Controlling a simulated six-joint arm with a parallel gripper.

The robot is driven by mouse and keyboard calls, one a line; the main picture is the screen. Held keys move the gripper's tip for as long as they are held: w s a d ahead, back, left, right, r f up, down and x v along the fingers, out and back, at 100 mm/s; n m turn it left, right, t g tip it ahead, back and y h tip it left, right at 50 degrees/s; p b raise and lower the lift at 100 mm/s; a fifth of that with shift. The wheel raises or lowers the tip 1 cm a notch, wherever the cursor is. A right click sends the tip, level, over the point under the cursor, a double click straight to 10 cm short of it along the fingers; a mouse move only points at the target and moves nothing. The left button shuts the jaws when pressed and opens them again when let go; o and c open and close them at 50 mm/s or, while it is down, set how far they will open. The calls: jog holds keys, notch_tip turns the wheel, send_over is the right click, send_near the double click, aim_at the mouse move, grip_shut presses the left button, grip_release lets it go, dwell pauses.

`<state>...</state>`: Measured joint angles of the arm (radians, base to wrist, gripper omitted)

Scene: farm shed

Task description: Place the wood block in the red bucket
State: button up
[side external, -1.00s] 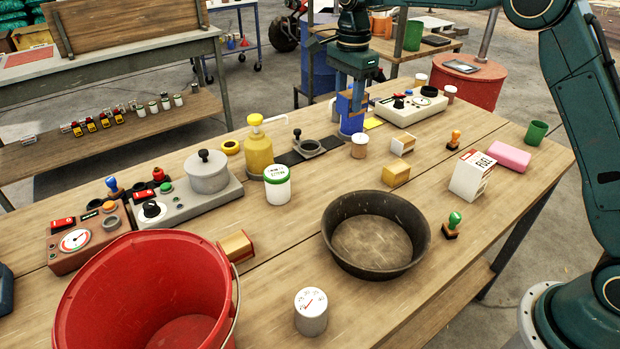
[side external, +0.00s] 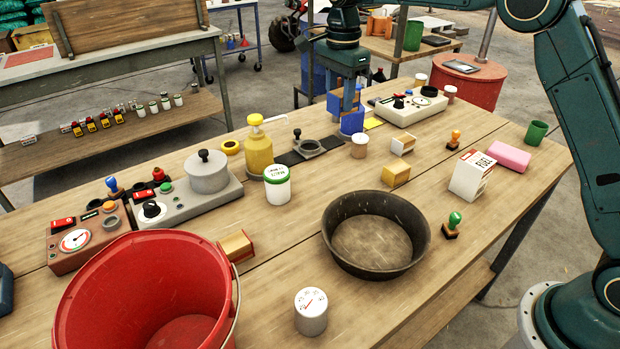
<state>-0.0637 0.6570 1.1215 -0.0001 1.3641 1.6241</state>
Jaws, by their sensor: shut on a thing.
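The red bucket (side external: 125,285) stands upright at the front left of the table, large and open at the top, and its visible floor looks empty. My gripper (side external: 347,106) is at the far side of the table, pointing down, well away from the bucket. The fingers partly cover the block. The block is beside or above a blue round thing (side external: 352,123) on the table; I cannot tell if they touch.
Between gripper and bucket stand a yellow pump bottle (side external: 258,152), a white jar (side external: 277,186), a grey pot (side external: 206,172) and a wide dark pan (side external: 334,235). Other small blocks (side external: 396,173) (side external: 236,246) lie on the table. A white dial cylinder (side external: 311,312) stands right of the bucket.

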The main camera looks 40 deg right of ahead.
jog(key=s+a+r+n, duration=0.1)
jog(key=s+a+n, duration=0.1)
jog(key=a, duration=1)
jog(key=s+a+r+n, duration=0.1)
jog(key=a+n, duration=0.1)
jog(key=a, duration=0.9)
jog(key=s+a+r+n, duration=0.1)
jog(key=s+a+n, duration=0.1)
jog(key=s+a, duration=0.5)
jog(key=s+a+r+n, duration=0.1)
jog(key=s+a+n, duration=0.1)
jog(key=s+a, duration=0.6)
jog(key=a, duration=0.6)
jog(key=shift+n, duration=0.4)
jog(key=shift+a, duration=0.1)
notch_tip(320, 180, down, 16)
jog(key=shift+r, duration=0.2)
jog(key=shift+f, duration=2.15)
